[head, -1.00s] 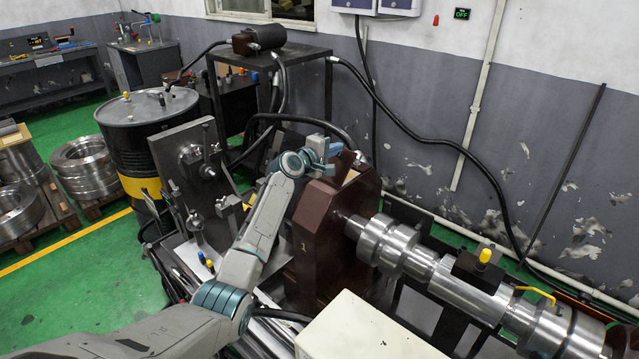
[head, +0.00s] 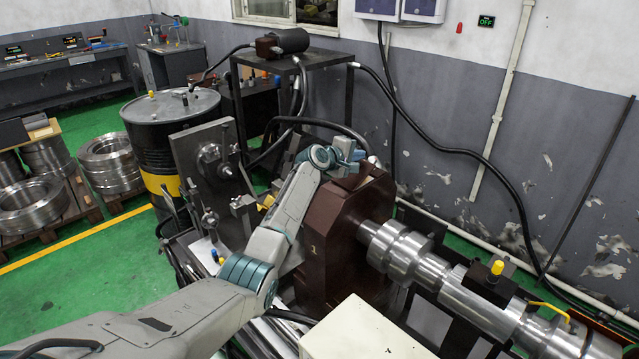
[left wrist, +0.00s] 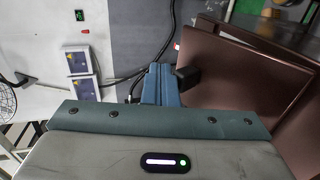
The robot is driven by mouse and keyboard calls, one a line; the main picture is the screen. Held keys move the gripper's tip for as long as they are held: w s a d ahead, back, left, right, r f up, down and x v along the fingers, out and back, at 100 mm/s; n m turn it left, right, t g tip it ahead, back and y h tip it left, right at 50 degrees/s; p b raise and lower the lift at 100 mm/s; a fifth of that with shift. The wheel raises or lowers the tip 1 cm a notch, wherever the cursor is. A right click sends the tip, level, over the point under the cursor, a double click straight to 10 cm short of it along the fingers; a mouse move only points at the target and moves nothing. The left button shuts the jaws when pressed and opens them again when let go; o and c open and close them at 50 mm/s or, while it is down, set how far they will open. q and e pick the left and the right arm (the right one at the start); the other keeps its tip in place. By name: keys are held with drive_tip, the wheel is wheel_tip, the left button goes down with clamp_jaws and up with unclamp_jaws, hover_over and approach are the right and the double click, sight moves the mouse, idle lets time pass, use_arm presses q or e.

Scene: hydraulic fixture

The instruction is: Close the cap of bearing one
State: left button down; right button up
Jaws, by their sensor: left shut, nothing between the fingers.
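Bearing one is the dark red-brown block (head: 340,235) with a "1" on its front face, around the steel shaft (head: 400,250) in the head view. My left gripper (head: 352,152) is at the top of the block, its fingers shut and empty. In the left wrist view the closed fingers (left wrist: 160,85) lie beside a small black knob (left wrist: 187,76) and red-brown panels (left wrist: 240,75) of the bearing. Whether the fingers touch them is unclear. My left forearm hides part of the block's left side, and I cannot tell how far its cap is closed. My right gripper is out of view.
A steel plate fixture (head: 205,165) stands left of the bearing, with a black drum (head: 170,125) behind it. A black frame with a motor (head: 283,42) and hoses is at the back. A cream box (head: 365,335) is in front.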

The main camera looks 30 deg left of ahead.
use_arm(q)
drive_tip(key=shift+w+d+f, duration=0.1)
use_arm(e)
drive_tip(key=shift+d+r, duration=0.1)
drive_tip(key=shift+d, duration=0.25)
use_arm(q)
drive_tip(key=shift+w+f, duration=0.25)
drive_tip(key=shift+w, duration=0.05)
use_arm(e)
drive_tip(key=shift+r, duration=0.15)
use_arm(q)
drive_tip(key=shift+w+d+f+g+p, duration=0.1)
drive_tip(key=shift+w+f+g+p, duration=0.1)
drive_tip(key=shift+g+p, duration=0.15)
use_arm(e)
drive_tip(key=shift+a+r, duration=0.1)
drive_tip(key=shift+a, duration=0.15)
use_arm(q)
drive_tip(key=shift+w+d+f+g, duration=0.1)
drive_tip(key=shift+w+f+g, duration=0.1)
drive_tip(key=shift+f+g, duration=0.15)
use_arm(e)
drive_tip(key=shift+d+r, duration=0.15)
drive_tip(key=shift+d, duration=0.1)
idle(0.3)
use_arm(q)
drive_tip(key=shift+r, duration=0.1)
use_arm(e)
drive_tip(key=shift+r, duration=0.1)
